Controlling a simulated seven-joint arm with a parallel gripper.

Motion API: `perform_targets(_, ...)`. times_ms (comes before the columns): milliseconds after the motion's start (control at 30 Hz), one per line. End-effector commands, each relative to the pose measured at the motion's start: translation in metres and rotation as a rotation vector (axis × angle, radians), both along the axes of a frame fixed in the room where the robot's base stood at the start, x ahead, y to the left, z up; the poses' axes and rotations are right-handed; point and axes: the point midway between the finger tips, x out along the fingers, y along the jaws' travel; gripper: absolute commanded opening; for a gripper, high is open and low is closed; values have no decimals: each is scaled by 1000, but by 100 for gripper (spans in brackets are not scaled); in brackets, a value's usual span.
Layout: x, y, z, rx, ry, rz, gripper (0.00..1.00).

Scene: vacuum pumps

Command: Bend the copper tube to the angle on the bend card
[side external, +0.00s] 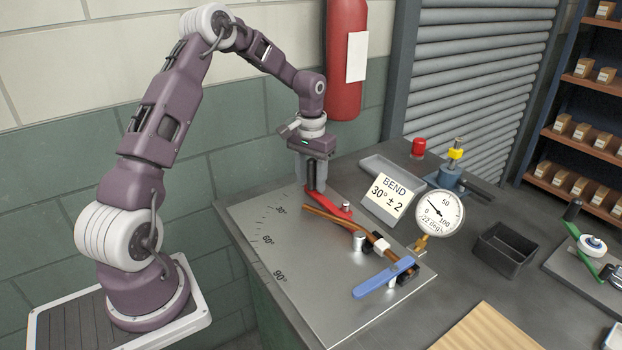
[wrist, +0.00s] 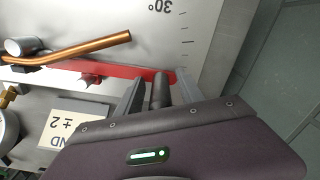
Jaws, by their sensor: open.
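The copper tube (side external: 330,217) lies across the steel bending plate (side external: 300,290) and passes the round post (side external: 359,241); the wrist view shows a slight bend in it (wrist: 95,45). The red lever (side external: 335,206) runs beside the tube and has an upright black grip (side external: 311,175) at its far end. My gripper (side external: 314,176) is open, with its fingers on either side of the grip; the wrist view shows the grip between both fingers (wrist: 158,90). Contact cannot be told. The bend card (side external: 386,196) reads 30° ± 2. A blue-handled clamp (side external: 384,277) sits near the tube's near end.
A dial gauge (side external: 439,213) stands beside the plate. Behind are a grey tray (side external: 395,170), a red cap (side external: 418,147) and a blue fitting (side external: 452,177). A black bin (side external: 504,249) is to the right. The plate's marked left half is clear.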

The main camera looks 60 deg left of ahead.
Motion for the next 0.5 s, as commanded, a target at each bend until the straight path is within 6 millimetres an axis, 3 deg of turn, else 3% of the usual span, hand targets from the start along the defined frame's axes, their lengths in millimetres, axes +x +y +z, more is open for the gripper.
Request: perform_targets(500, 0, 0, 19, 0, -1, 0, 44)
